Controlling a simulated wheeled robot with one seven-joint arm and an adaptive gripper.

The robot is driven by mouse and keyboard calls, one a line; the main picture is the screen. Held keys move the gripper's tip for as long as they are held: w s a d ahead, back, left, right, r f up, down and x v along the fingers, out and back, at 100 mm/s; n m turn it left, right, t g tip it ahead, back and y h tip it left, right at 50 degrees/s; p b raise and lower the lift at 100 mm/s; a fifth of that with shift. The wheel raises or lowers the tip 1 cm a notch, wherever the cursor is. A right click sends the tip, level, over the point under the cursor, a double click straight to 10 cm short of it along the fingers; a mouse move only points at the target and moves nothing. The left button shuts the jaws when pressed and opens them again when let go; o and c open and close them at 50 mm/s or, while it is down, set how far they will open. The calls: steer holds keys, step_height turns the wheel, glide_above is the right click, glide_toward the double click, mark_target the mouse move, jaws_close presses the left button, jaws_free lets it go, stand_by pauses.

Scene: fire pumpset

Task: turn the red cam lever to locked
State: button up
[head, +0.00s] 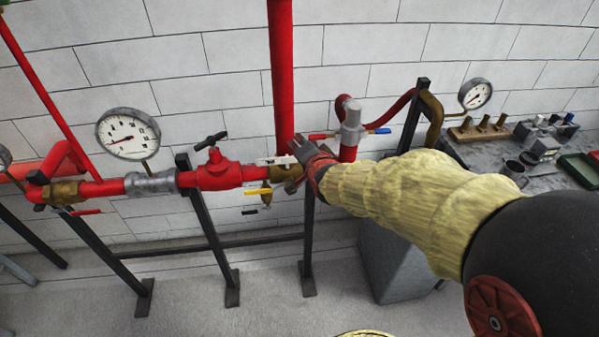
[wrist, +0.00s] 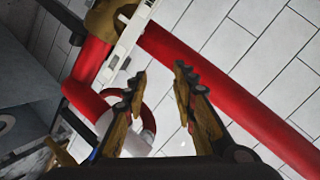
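The red cam lever (head: 320,136) shows in the head view as a short red handle on the left of a grey upright coupling (head: 351,122). A blue lever (head: 380,131) sticks out on the coupling's right side. My gripper (head: 298,150) is in front of the pipework, just below and left of the red lever in the picture. In the wrist view my gripper (wrist: 160,78) is open, with nothing between its fingers. I cannot clearly make out the red lever in the wrist view. Depth between gripper and lever is unclear.
A thick red vertical pipe (head: 281,70) stands close to my gripper. A white slotted plate (head: 275,161) and a yellow-handled valve (head: 257,191) are beside it. A grey bench (head: 470,150) with small parts is at the right. Open floor lies in front.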

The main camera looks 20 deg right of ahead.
steer(key=s+a+r+n+g, duration=0.1)
steer(key=s+a+n, duration=0.1)
steer(key=s, duration=0.3)
steer(key=s+a+n+g+y, duration=0.1)
steer(key=s+a+n+g, duration=0.1)
steer(key=s, duration=0.3)
steer(key=shift+a+r+n, duration=0.4)
steer(key=shift+a+n, duration=0.2)
steer(key=shift+n, duration=0.2)
